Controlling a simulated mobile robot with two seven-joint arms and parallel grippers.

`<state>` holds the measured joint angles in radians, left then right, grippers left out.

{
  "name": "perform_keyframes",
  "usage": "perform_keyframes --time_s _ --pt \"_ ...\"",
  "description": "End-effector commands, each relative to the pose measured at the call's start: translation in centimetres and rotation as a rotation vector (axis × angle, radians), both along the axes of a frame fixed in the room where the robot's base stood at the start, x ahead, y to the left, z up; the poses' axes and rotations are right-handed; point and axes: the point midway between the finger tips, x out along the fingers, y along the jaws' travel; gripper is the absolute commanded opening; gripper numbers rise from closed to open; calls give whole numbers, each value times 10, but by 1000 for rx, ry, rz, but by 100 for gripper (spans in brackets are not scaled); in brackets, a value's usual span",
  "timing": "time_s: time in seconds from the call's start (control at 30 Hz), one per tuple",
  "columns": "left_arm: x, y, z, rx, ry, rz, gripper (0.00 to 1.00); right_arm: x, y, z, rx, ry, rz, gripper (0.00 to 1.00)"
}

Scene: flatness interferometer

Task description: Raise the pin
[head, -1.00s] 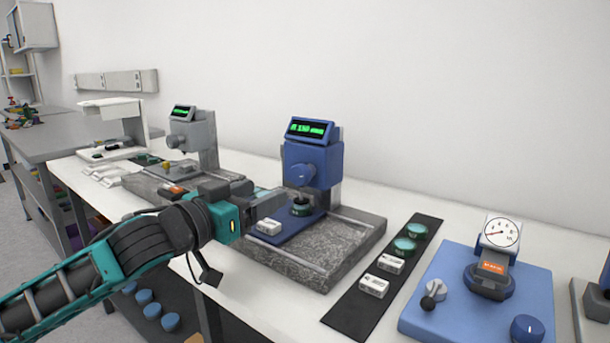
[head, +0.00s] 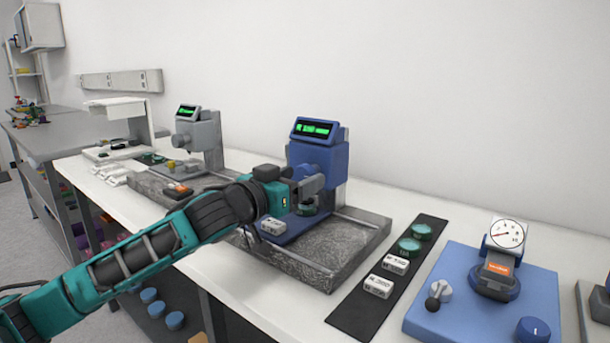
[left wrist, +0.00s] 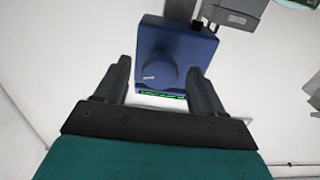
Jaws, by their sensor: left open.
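The blue gauge unit (head: 318,158) with a lit green display stands on a grey stone slab (head: 345,262). A round blue knob (left wrist: 157,75) with a white mark faces my left gripper in the left wrist view. My left gripper (head: 315,186) is open in front of the unit's head. In the left wrist view its fingers (left wrist: 161,66) lie either side of the knob, with no contact clear. A green round piece (head: 308,207) sits under the head, partly hidden by the gripper. I cannot make out a separate pin. My right gripper is not in view.
A white labelled block (head: 273,226) sits on the blue plate. To the right are a black mat (head: 362,318) with green discs and white blocks, and a blue dial base (head: 455,265). A grey gauge unit (head: 197,130) stands further left.

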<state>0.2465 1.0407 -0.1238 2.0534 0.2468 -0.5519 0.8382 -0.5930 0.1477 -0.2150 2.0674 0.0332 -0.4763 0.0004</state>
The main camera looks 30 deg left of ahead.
Motion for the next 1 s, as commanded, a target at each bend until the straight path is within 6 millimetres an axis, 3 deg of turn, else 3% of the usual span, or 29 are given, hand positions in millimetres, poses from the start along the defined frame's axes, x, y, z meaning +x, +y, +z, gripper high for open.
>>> perform_keyframes --time_s 0.3,0.67,1.0 --pt "23 -1 1 -1 -1 1 69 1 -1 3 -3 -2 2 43" --pt "25 -2 0 -1 1 0 68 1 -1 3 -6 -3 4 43" --pt "24 -2 0 -1 0 1 35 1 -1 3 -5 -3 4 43"
